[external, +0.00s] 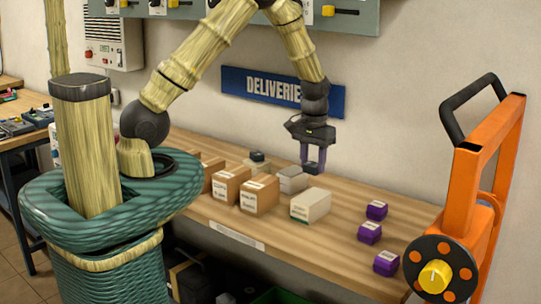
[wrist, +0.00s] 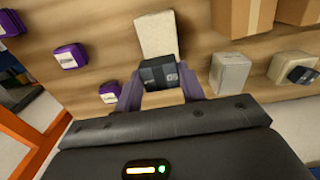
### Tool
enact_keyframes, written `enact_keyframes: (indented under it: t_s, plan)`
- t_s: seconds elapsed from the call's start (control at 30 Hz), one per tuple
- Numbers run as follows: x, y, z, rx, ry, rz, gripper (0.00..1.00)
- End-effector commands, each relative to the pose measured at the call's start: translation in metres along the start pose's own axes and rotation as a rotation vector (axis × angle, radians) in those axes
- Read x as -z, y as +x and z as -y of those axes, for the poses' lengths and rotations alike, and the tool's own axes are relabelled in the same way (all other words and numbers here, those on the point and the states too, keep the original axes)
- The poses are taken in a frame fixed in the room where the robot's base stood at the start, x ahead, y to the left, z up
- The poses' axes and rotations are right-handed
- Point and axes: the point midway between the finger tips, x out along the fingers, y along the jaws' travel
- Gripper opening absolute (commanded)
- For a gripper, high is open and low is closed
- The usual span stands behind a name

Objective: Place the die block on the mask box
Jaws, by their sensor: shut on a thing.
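My gripper (external: 313,168) points down above the bench, its purple fingers shut on a small dark block, which I take to be the die block (wrist: 159,73). The block has pale markings on one face and is held off the bench. Below and beside it in the external view is a long pale box with a green label (external: 311,205); this box (wrist: 155,34) shows just beyond the block in the wrist view. A shorter pale box (external: 291,180) stands behind it. The labels are too small to read, so I cannot tell which is the mask box.
Another dark block (wrist: 302,74) sits on a pale box (wrist: 284,66). Brown cartons (external: 259,194) stand at left. Several purple blocks (external: 370,232) lie at right, with bare bench around them. An orange hand truck (external: 484,165) stands at the bench's right end.

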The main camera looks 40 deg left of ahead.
Motion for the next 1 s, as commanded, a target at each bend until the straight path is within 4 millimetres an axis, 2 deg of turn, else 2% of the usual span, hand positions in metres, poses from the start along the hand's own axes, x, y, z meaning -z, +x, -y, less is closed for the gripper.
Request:
enact_keyframes:
  t_s: [0.1, 0.17, 0.53, 0.8, 1.0]
  plan:
    - [0.000, 0.019, 0.001, 0.002, -0.001, 0.003, 0.08]
    - [0.000, 0.025, 0.000, 0.000, -0.001, 0.001, 0.08]
    - [0.000, 0.030, 0.000, 0.000, 0.000, 0.000, 0.08]
    - [-0.001, 0.063, 0.001, 0.001, -0.001, 0.002, 0.08]
    - [0.000, 0.070, 0.000, 0.000, 0.001, -0.002, 0.08]
